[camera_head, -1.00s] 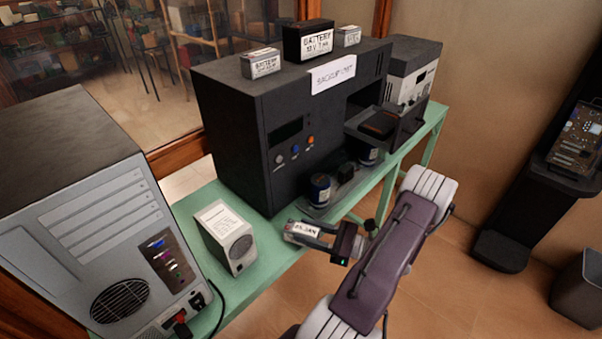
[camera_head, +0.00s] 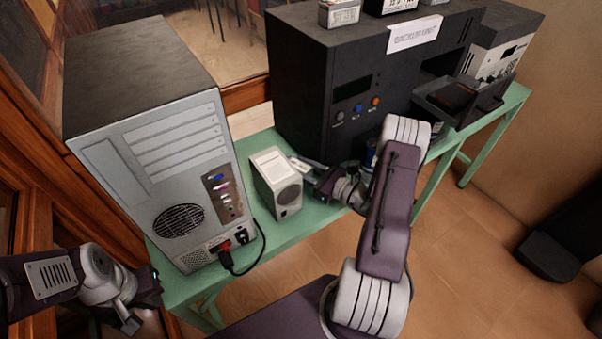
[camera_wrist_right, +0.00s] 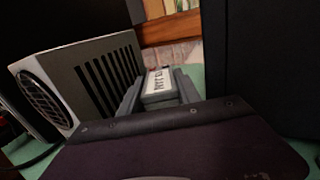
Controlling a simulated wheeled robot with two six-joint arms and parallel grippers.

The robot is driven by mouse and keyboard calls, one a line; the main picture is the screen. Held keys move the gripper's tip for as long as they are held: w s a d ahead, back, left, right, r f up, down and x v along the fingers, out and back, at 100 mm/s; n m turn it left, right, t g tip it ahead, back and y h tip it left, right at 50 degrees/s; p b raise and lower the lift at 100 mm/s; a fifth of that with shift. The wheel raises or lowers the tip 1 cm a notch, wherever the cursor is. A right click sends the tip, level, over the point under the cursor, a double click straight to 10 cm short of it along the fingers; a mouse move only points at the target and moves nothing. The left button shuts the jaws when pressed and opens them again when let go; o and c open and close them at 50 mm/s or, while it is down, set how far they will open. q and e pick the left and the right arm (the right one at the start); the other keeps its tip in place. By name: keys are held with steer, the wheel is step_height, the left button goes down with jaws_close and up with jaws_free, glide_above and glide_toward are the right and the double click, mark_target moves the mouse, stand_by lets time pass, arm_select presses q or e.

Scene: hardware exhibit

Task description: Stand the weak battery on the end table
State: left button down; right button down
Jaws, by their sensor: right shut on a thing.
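My right gripper (camera_head: 309,168) is shut on a small grey block with a white, printed label (camera_head: 299,164), over the green table beside a small white speaker-like box (camera_head: 277,183). In the right wrist view the labelled block (camera_wrist_right: 158,84) sits between my two fingers (camera_wrist_right: 157,92); its lettering is too blurred to read, so I cannot tell whether it is the weak battery. Batteries (camera_head: 339,13) stand on the black backup unit (camera_head: 355,70), cut by the top edge. My left gripper (camera_head: 148,290) is at lower left, away from the batteries; its jaws are unclear. No separate end table is identifiable.
A large grey computer case (camera_head: 160,150) stands on the green table (camera_head: 283,234), left of the white box. A black cable hangs at its corner. An open drawer (camera_head: 455,100) juts from the backup unit. The floor to the right is mostly clear.

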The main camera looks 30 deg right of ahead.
step_height(320, 180, down, 3)
steer(key=shift+r, duration=0.15)
